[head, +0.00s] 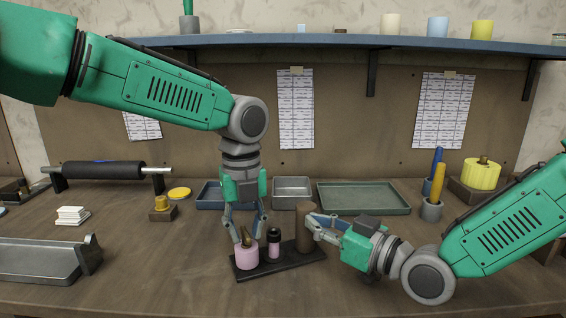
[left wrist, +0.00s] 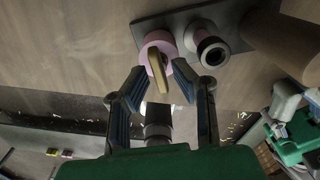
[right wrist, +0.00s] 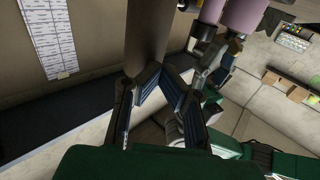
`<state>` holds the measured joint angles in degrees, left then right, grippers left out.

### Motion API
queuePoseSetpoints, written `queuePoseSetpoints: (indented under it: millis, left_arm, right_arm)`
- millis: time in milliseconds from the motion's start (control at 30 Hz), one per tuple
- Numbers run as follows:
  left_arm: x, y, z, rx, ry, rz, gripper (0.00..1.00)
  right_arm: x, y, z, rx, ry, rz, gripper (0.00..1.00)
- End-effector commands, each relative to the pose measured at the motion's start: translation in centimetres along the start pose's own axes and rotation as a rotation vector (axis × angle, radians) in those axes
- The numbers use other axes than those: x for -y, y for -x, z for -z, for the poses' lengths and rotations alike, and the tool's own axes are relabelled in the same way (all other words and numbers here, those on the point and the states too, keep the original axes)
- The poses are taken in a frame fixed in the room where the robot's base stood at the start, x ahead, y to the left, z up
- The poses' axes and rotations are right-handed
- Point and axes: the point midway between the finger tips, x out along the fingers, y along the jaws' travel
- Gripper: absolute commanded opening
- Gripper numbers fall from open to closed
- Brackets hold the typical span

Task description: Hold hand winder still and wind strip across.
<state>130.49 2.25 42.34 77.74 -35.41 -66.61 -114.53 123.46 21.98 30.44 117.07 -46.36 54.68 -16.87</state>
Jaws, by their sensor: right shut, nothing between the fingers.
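The hand winder is a dark base plate (head: 282,262) on the table, carrying a pink roll (head: 246,257) with a gold handle, a small black-and-pink spool (head: 274,243) and a brown upright cylinder (head: 304,235). My left gripper (head: 248,228) points down over the pink roll, fingers apart. In the left wrist view, the gold handle (left wrist: 158,69) lies between the fingertips with gaps at the sides. My right gripper (head: 311,222) is shut and empty beside the brown cylinder. In the right wrist view its tips meet in front of the cylinder (right wrist: 146,35); contact is unclear.
Behind stand a blue tray (head: 210,203), a grey tray (head: 292,180) and a green tray (head: 365,210). A cup with pens (head: 432,210) and a yellow roll (head: 482,174) are at right. A black roller (head: 104,171) and a metal tray (head: 38,268) are at left. The front table is clear.

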Motion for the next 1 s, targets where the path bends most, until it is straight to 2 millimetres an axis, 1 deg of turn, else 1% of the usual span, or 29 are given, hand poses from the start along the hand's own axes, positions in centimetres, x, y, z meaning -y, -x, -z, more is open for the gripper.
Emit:
queuePoseSetpoints:
  millis: [267,900,1000]
  left_arm:
    - [0.0,0.2,-0.1,0.001,0.002,0.000,0.22]
    - [0.0,5.2,-0.1,0.002,0.003,0.001,0.22]
    - [0.0,5.7,-0.1,0.002,0.002,0.000,0.22]
  right_arm:
    - [0.0,0.0,0.0,0.000,0.000,0.000,0.00]
    - [0.0,0.0,0.0,0.000,0.000,0.000,0.00]
    - [0.0,0.0,0.0,0.000,0.000,0.000,0.00]
